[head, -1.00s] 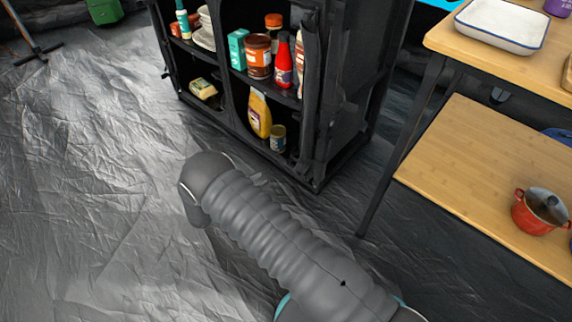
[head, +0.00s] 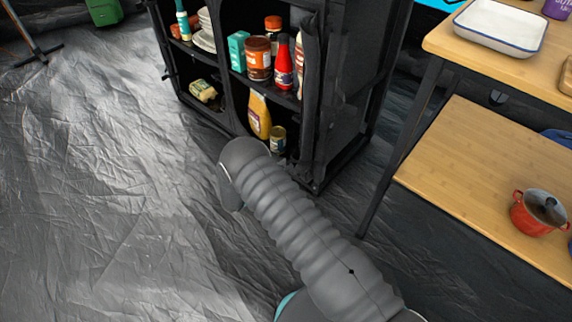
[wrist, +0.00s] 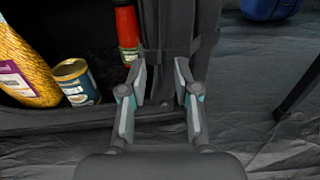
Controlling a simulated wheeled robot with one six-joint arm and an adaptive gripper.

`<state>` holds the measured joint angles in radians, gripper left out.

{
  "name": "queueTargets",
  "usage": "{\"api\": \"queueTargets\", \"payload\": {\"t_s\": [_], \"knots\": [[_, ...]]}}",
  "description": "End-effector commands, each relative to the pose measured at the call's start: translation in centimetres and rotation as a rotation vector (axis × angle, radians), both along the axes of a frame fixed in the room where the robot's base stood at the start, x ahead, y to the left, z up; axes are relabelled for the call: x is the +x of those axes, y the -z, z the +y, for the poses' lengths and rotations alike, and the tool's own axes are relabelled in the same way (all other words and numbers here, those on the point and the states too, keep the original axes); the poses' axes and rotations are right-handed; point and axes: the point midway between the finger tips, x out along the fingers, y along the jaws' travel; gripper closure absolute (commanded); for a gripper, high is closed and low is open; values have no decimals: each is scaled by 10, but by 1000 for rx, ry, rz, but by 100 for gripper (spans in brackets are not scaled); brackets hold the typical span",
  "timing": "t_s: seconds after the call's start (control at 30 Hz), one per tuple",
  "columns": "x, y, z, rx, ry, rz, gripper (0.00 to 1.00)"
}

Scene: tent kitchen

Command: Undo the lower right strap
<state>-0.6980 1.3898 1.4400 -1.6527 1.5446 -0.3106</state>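The black fabric cupboard (head: 332,150) stands ahead with its front open. Its rolled-up door flap (head: 311,60) hangs along the right front edge. In the wrist view the lower part of the roll (wrist: 178,22) comes down between and beyond my fingertips, and a dark strap (wrist: 165,52) seems to cross it there. The strap is dark on dark, so its fastening is unclear. My gripper (wrist: 161,64) is open, its two fingers apart, one on each side of the strap area. I cannot tell whether they touch it. My arm hides the gripper in the head view.
A wooden table (head: 470,150) with a red pot (head: 539,212) stands at right.

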Motion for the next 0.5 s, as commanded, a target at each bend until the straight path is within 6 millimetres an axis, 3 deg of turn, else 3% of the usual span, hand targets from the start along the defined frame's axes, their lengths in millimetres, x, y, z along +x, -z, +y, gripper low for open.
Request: {"api": "queueTargets", "payload": {"t_s": [0.43,0.47,0.5], "knots": [[8,0,-9,0,0,0,69],[8,0,-9,0,0,0,71],[8,0,-9,0,0,0,81]]}}
